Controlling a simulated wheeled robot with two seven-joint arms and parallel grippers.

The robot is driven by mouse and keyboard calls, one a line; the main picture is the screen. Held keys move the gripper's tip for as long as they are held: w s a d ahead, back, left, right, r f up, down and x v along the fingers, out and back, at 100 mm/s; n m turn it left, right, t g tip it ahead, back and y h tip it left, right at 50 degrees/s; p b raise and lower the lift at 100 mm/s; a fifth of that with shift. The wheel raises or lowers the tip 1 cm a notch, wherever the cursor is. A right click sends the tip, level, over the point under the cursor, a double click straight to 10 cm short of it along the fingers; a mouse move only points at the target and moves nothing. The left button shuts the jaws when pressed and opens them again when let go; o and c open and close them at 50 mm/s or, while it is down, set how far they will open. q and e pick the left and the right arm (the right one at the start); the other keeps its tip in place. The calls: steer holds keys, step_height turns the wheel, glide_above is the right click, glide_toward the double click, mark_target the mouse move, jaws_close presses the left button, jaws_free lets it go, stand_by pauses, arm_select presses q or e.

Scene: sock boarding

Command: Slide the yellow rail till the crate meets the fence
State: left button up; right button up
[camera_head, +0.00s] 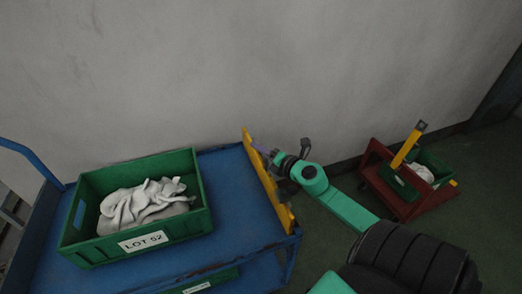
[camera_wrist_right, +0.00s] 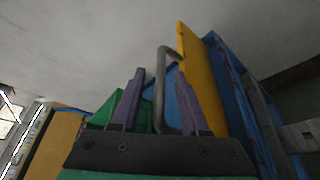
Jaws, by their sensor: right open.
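The yellow rail (camera_head: 278,204) stands along the right end of the blue cart top (camera_head: 235,190). The green crate (camera_head: 84,251), labelled LOT 52 and holding pale socks, sits left of it, with bare blue top between them. My right gripper (camera_head: 263,149) is at the rail's outer side. In the right wrist view, its purple fingers (camera_wrist_right: 160,78) are open on either side of a grey bar handle (camera_wrist_right: 161,90), beside the yellow rail (camera_wrist_right: 199,78). I cannot tell whether they touch the handle. I cannot make out a separate fence. My left gripper is out of view.
A dark red cart (camera_head: 373,184) with another green crate (camera_head: 437,173) and an upright yellow bar (camera_head: 408,146) stands on the floor at right. A grey wall (camera_head: 250,60) runs behind. A blue push handle (camera_head: 28,152) rises at the cart's left.

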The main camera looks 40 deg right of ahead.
jaws_close()
stand_by(1.4)
